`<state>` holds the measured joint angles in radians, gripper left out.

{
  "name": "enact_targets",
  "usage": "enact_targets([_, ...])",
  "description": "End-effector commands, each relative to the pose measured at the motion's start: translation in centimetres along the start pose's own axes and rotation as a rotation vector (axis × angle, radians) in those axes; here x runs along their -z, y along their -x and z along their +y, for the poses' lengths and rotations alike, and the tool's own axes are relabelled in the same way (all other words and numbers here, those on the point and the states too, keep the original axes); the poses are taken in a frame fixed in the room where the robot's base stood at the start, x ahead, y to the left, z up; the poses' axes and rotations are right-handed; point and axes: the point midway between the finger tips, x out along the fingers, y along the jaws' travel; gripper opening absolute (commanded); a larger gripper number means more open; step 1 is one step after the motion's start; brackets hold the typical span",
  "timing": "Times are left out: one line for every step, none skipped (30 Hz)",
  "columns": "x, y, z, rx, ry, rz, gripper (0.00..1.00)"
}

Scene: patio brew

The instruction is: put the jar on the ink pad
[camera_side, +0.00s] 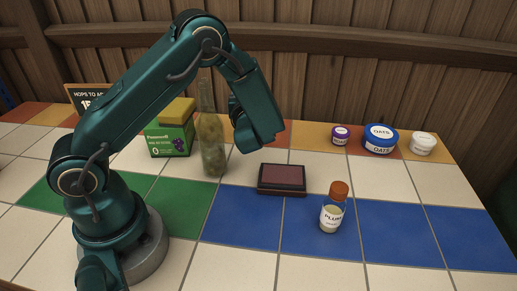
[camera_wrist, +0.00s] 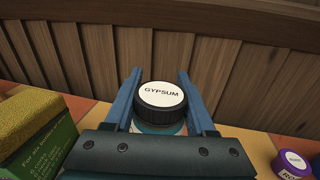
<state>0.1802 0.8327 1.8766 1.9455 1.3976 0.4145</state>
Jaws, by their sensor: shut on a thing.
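A jar (camera_wrist: 162,103) with a black-sided lid and a white top reading GYPSUM sits between the two blue fingers of my gripper (camera_wrist: 161,80) in the wrist view. The fingers are shut on it. In the side view the end of my arm hides the jar, so I cannot tell whether it touches the table. The ink pad (camera_side: 282,178), a dark case with a dull red top, lies flat on the tiles in the side view. It is nearer the camera and to the right of my gripper. Nothing stands on it.
A green box with a yellow sponge (camera_side: 172,130) and a tall bottle (camera_side: 210,140) stand left of my gripper. A purple-lidded jar (camera_side: 340,135), a blue oats tub (camera_side: 380,139) and a white-lidded tub (camera_side: 423,143) stand back right.

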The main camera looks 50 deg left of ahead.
Motion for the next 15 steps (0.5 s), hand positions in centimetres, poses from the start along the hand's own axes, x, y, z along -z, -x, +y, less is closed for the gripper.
enact_targets([-0.4, 1.2, -0.9, 0.036, -0.001, -0.001, 0.0])
enact_targets([-0.5, 2.0, -1.4, 0.059, -0.003, -0.001, 0.0])
enact_targets([-0.8, 3.1, -2.2, 0.09, -0.003, -0.001, 0.0])
enact_targets([-1.0, 4.0, -2.7, 0.115, -0.004, -0.001, 0.0])
enact_targets([-1.2, 4.9, -3.3, 0.142, -0.003, -0.002, 0.0])
enact_targets([-1.5, 6.2, -4.0, 0.178, -0.004, -0.003, 0.0])
enact_targets([-1.7, 7.0, -4.5, 0.205, -0.004, -0.004, 0.0])
enact_targets([-1.9, 7.9, -5.0, 0.232, -0.003, -0.005, 0.0])
enact_targets([-2.1, 9.1, -5.5, 0.265, -0.003, -0.005, 0.0])
enact_targets([-2.3, 9.8, -5.9, 0.288, -0.002, -0.005, 0.0])
enact_targets([-2.4, 10.6, -6.3, 0.31, -0.001, -0.006, 0.0])
enact_targets([-2.6, 11.4, -6.7, 0.338, 0.0, -0.006, 0.0])
enact_targets([-2.7, 12.0, -7.0, 0.356, 0.001, -0.007, 0.0])
enact_targets([-2.8, 12.5, -7.3, 0.372, 0.003, -0.007, 0.0])
enact_targets([-3.0, 13.1, -7.6, 0.392, 0.005, -0.007, 0.0])
